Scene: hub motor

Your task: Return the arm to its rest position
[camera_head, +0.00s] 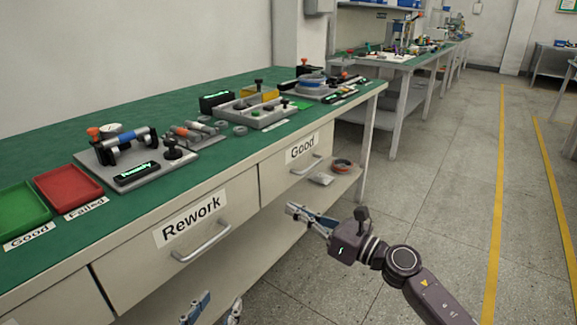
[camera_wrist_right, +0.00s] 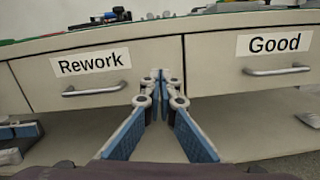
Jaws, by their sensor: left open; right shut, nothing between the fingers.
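My right arm (camera_head: 402,262) reaches in from the lower right, over the floor in front of the workbench. Its right gripper (camera_head: 298,212) points left towards the bench front, below the drawer labelled Good. In the right wrist view the right gripper's blue-padded fingers (camera_wrist_right: 160,78) meet at the tips with nothing between them. They point at the gap between the Rework and Good drawers. My left gripper (camera_head: 213,308) shows only its fingertips at the bottom edge of the head view, spread apart and empty, below the Rework drawer. The rest of the left arm is out of view.
The green-topped workbench (camera_head: 60,145) holds a green tray (camera_head: 20,213), a red tray (camera_head: 68,190) and several fixtures. Below are the closed Rework drawer (camera_head: 170,250), the closed Good drawer (camera_head: 285,178) and a lower shelf. The floor (camera_head: 430,170) to the right is clear.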

